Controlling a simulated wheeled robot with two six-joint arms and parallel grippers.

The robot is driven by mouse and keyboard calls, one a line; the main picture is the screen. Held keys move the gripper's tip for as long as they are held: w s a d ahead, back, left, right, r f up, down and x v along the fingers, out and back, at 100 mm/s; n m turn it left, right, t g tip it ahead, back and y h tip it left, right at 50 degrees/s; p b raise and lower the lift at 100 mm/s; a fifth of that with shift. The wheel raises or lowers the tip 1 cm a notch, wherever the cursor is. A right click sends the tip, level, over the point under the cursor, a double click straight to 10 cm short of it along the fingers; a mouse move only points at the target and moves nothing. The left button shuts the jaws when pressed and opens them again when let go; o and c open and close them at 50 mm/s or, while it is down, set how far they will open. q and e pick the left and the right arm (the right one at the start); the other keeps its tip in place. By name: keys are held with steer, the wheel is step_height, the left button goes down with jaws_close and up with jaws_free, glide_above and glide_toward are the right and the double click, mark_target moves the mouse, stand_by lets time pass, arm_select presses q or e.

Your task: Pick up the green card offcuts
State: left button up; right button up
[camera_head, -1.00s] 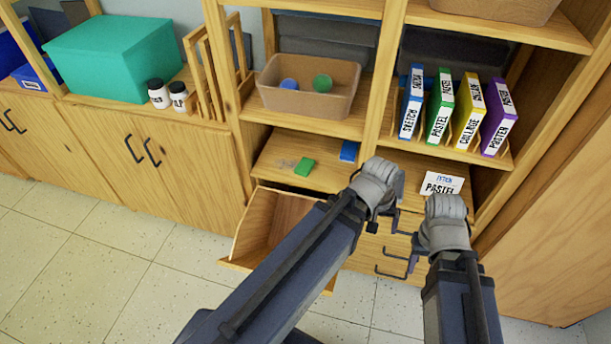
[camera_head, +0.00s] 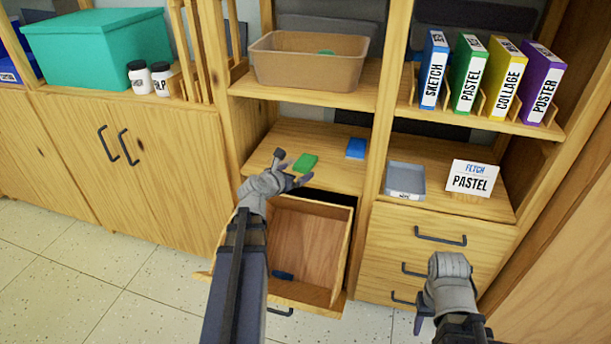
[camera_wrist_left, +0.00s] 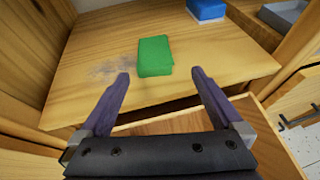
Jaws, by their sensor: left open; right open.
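A small green block (camera_head: 306,163) lies flat on the open middle shelf; it looks like a pad or stack, and I cannot tell whether it is card. In the left wrist view the green block (camera_wrist_left: 155,56) sits just beyond and between the fingertips, untouched. My left gripper (camera_head: 291,168) is open and empty at the shelf's front, above the open drawer. It also shows in the left wrist view (camera_wrist_left: 161,76). My right gripper (camera_head: 424,322) is open, low in front of the right drawers, its fingers partly hidden. A green round thing (camera_head: 326,52) shows in the tan bin (camera_head: 305,72).
An open drawer (camera_head: 312,245) with a dark blue item juts out below the shelf. A blue block (camera_head: 356,148) lies right of the green one. A grey smudge (camera_wrist_left: 112,68) marks the shelf. A grey tray (camera_head: 404,180) and PASTEL sign (camera_head: 471,179) stand farther right.

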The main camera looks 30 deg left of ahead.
mark_target(304, 162)
arm_select(q)
steer(key=shift+a+b+x, duration=0.15)
steer(key=shift+b+x, duration=0.05)
steer(key=shift+x, duration=0.4)
steer(key=shift+a+b+x, duration=0.15)
steer(key=shift+b+x, duration=0.05)
steer(key=shift+x, duration=0.45)
steer(key=shift+w, duration=0.3)
steer(key=x, duration=0.3)
steer(key=b+x, duration=0.1)
steer(key=x, duration=0.1)
steer(key=shift+w+a+r, duration=0.1)
steer(key=shift+a+r, duration=0.15)
steer(key=shift+r, duration=0.25)
steer(key=c, duration=1.4)
steer(key=shift+o, duration=0.2)
steer(key=shift+r, duration=0.1)
